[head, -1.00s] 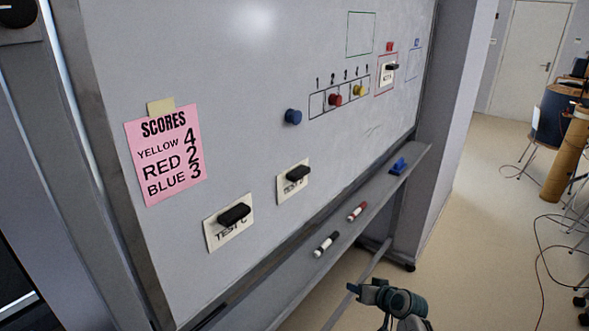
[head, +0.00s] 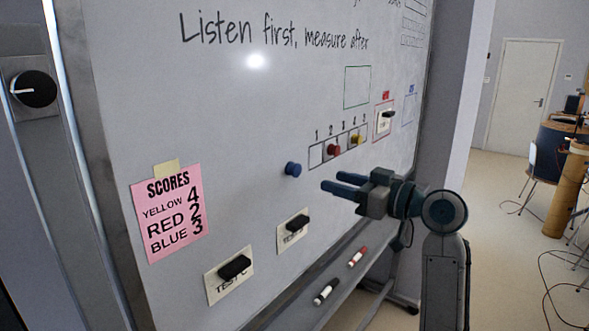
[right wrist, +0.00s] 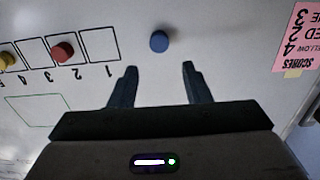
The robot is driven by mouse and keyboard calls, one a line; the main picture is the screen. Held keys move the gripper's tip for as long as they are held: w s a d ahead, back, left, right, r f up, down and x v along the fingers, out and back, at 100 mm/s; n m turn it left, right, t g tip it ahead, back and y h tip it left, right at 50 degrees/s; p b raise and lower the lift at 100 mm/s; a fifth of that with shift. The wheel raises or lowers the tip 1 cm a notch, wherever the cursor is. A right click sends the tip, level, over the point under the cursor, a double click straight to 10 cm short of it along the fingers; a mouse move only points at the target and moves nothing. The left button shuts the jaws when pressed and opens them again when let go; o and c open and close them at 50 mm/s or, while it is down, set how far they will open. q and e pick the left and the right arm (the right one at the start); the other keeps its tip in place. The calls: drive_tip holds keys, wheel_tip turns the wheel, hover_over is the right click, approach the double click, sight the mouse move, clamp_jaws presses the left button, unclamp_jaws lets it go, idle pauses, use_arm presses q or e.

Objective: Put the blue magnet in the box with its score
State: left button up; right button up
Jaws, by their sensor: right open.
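The blue magnet (head: 293,169) is on the whiteboard, left of the row of numbered boxes (head: 316,154). In the right wrist view the blue magnet (right wrist: 159,41) lies beyond the fingertips, roughly centred between them. My right gripper (head: 333,186) is open and empty, its fingers pointing at the board, right of and slightly below the magnet in the head view. The red magnet (head: 333,150) is in box 2 and the yellow magnet (head: 356,139) is in box 4. Box 3 (right wrist: 33,52) between them is empty. The pink score note (head: 168,215) reads yellow 4, red 2, blue 3. My left gripper is not in view.
Two cards with black magnets, one at lower left (head: 234,267) and one nearer the middle (head: 297,223), hang on the board. A pen tray below holds a black marker (head: 326,292) and a red marker (head: 357,257). The board around the blue magnet is clear.

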sight(298, 171)
drive_tip(key=x, duration=0.8)
drive_tip(key=shift+f, duration=0.15)
drive_tip(key=shift+x, duration=0.85)
drive_tip(key=shift+d, duration=0.1)
drive_tip(key=shift+c, duration=0.3)
drive_tip(key=c, duration=0.7)
drive_tip(key=shift+o, duration=0.2)
drive_tip(key=shift+b, duration=0.5)
